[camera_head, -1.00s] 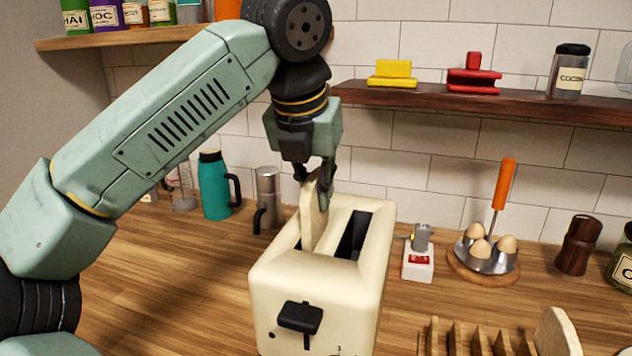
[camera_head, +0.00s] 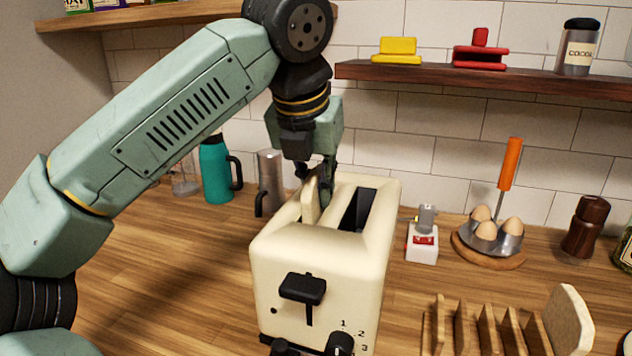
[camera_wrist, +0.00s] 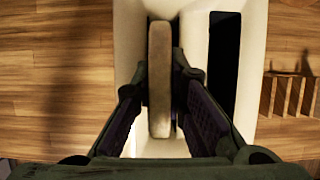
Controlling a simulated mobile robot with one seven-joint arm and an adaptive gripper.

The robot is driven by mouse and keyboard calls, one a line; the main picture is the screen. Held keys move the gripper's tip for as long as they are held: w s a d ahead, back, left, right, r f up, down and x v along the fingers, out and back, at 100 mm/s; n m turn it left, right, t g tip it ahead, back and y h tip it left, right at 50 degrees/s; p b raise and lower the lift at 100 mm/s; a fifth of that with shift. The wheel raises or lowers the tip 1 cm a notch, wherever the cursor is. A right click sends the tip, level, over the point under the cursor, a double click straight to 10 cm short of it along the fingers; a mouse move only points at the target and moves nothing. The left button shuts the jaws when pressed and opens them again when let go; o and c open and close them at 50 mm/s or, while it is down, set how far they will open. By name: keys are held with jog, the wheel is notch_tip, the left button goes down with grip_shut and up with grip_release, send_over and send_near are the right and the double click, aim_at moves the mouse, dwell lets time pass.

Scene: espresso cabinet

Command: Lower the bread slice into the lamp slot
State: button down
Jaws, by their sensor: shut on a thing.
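The cream toaster (camera_head: 325,275) stands on the counter with two long slots. The bread slice (camera_head: 311,203) is upright in the left slot, its lower part hidden inside and its upper part above the rim. My gripper (camera_head: 318,181) is shut on the slice's top from above. In the wrist view the slice (camera_wrist: 159,80) shows edge-on between my two fingers, over the left slot. The right slot (camera_head: 357,211) is dark and empty; it also shows in the wrist view (camera_wrist: 222,70). A small dark dot (camera_head: 274,311) is on the toaster's front, left of the black lever (camera_head: 303,289).
A wooden rack (camera_head: 490,325) with a bread slice (camera_head: 568,325) is at the front right. A small white device (camera_head: 422,243) and an egg holder (camera_head: 490,238) stand right of the toaster. A teal flask (camera_head: 216,170) and a metal pot (camera_head: 270,180) stand behind left.

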jog(key=c, duration=1.6)
grip_release()
jog(key=shift+s+d+f, duration=0.2)
jog(key=shift+f, duration=0.3)
jog(key=shift+o, duration=0.3)
jog(key=shift+w+f, duration=0.1)
jog(key=shift+o, duration=0.6)
jog(key=o, duration=0.7)
jog(key=shift+r, duration=0.2)
jog(key=shift+r, duration=0.1)
jog(key=shift+r+p, duration=3.3)
jog(key=shift+r, duration=0.75)
jog(key=shift+f, duration=0.1)
